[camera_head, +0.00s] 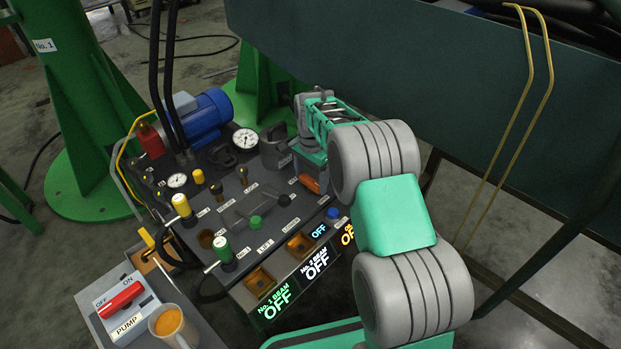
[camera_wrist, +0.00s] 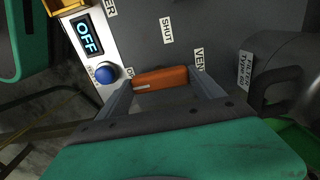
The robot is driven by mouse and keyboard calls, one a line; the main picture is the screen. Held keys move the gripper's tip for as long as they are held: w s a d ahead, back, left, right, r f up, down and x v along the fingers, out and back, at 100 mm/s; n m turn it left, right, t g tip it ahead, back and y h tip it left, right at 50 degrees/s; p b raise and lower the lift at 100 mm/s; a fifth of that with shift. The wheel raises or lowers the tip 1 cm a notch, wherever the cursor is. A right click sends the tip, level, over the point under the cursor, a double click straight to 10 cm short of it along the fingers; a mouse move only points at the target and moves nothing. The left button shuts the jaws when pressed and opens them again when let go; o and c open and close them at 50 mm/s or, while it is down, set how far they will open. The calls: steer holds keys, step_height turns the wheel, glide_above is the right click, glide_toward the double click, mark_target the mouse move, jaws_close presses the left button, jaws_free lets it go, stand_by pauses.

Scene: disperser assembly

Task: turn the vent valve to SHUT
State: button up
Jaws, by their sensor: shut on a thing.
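The vent valve's orange handle (camera_wrist: 160,77) lies between the two fingers of my gripper (camera_wrist: 161,86) in the wrist view. Its long side runs across the picture from finger to finger, and a pale mark shows near its left end. My gripper is shut on it. A SHUT label (camera_wrist: 167,31) is on the dark panel just beyond the handle, with a partly cut VENT label (camera_wrist: 199,59) to its right. In the head view the orange handle (camera_head: 309,184) shows under my gripper (camera_head: 308,171), partly hidden by it. The valve's base is hidden.
A blue button (camera_wrist: 107,73) and a lit OFF display (camera_wrist: 88,38) sit left of the handle. A grey filter housing (camera_wrist: 285,75) stands close on the right. In the head view, the console also bears a green-topped lever (camera_head: 222,248), gauges and a blue motor (camera_head: 205,115).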

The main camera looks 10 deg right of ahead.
steer(key=c, duration=0.7)
steer(key=shift+r+m+p, duration=0.1)
steer(key=shift+m+p, duration=0.2)
steer(key=shift+p, duration=0.25)
steer(key=shift+s+r+m+p, duration=0.1)
steer(key=shift+r+m+p, duration=0.05)
steer(key=shift+m+p, duration=0.95)
steer(key=m+p, duration=0.3)
steer(key=shift+p, duration=0.4)
steer(key=m+p, duration=0.3)
steer(key=m, duration=0.3)
steer(key=shift+p, duration=0.4)
steer(key=m, duration=0.2)
steer(key=m+p, duration=0.1)
steer(key=m, duration=0.3)
steer(key=shift+f+p, duration=0.3)
steer(key=shift+p, duration=0.1)
